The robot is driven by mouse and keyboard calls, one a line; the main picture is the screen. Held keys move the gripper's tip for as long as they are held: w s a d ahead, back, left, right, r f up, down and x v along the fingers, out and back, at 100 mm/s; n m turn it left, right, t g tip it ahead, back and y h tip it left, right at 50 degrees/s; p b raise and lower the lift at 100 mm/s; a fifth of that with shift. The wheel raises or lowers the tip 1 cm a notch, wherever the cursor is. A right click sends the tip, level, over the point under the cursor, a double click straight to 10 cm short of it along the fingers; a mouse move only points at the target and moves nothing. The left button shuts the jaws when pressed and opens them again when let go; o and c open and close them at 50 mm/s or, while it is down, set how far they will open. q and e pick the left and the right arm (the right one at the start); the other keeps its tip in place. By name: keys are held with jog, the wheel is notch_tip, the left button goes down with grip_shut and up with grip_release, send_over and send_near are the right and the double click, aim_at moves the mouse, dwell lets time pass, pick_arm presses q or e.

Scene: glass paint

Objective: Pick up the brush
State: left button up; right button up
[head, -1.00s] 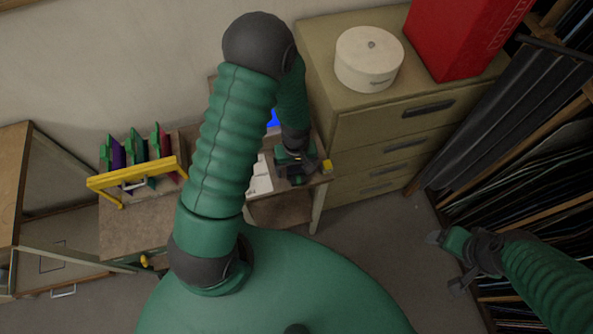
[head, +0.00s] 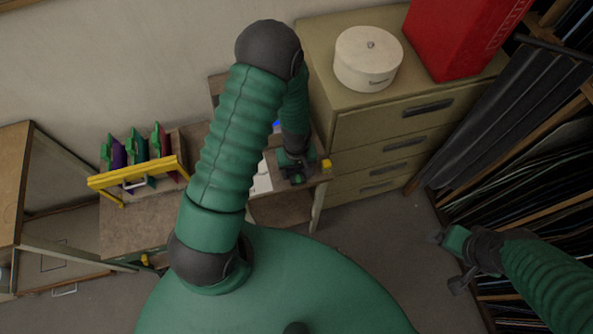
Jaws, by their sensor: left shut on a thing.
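My right gripper (head: 447,262) is at the right, above the floor near the rack of dark sheets. Its fingers are apart and nothing shows between them.
A yellow-barred rack (head: 135,174) with coloured sheets stands on the bench at the left. White paper (head: 262,180) lies left of my left gripper. A drawer cabinet (head: 375,125) with a round white box (head: 368,58) and red container (head: 455,38) stands behind. Dark sheets (head: 530,150) fill the right.

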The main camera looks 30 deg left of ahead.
pick_arm(q)
jog(key=shift+w+r, duration=0.1)
jog(key=shift+r, duration=0.4)
notch_tip(320, 180, up, 2)
jog(key=shift+r+b, duration=0.2)
jog(key=shift+b, duration=0.35)
jog(key=s+d+r+p, duration=0.1)
jog(key=s+d+p, duration=0.5)
jog(key=s, duration=0.7)
jog(key=shift+s+d+r, duration=0.3)
jog(key=shift+s+d, duration=0.1)
jog(key=shift+d, duration=0.8)
